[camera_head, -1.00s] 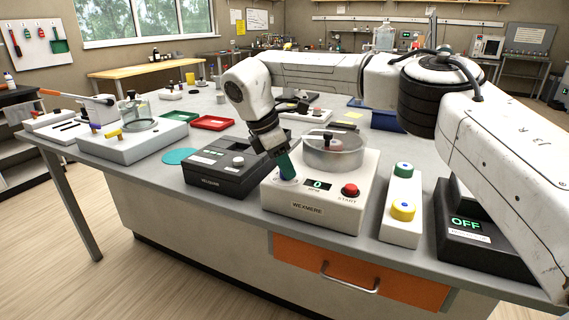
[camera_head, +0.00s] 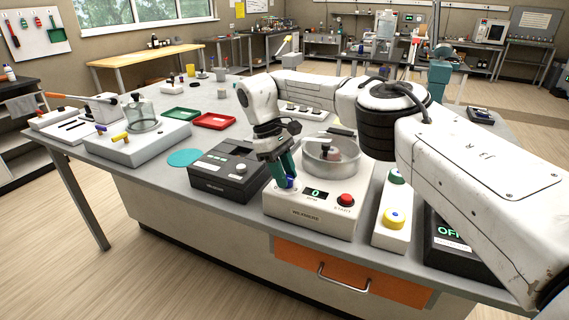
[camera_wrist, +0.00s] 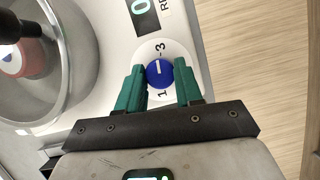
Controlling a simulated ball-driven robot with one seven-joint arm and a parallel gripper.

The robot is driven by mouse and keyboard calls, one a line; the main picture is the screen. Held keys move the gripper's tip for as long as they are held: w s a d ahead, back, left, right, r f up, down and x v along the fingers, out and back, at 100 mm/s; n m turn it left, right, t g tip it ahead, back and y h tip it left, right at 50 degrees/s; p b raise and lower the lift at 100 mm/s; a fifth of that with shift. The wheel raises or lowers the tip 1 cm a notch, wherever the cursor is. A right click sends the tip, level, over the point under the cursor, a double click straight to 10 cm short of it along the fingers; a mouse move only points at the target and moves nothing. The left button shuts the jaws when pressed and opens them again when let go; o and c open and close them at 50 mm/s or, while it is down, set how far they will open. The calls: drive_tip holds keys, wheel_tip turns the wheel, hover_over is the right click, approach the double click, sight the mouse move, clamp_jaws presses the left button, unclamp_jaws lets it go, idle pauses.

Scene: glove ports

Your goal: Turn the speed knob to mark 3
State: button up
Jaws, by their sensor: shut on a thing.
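The blue speed knob (camera_wrist: 165,78) with a white pointer line sits on the front left of the white Wexmere device (camera_head: 305,215). Both green fingers of my gripper (camera_head: 287,180) are around the knob, one on each side, and shut on it. In the wrist view my gripper (camera_wrist: 160,72) reaches it from below. The pointer line points up the picture, close to the tick at mark 3 (camera_wrist: 161,47). Mark 1 shows below the knob; mark 2 is not visible. The display (camera_head: 315,193) reads 0.
A metal bowl (camera_head: 337,172) stands just behind the knob. A red start button (camera_head: 346,200) is to its right. A dark device (camera_head: 222,185) stands close on the left, and a white box with green and yellow knobs (camera_head: 388,240) on the right.

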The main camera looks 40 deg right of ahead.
drive_tip(key=shift+r+m+y+p, duration=0.1)
drive_tip(key=shift+m+y+p, duration=0.2)
drive_tip(key=shift+m+p, duration=0.25)
drive_tip(key=o, duration=1)
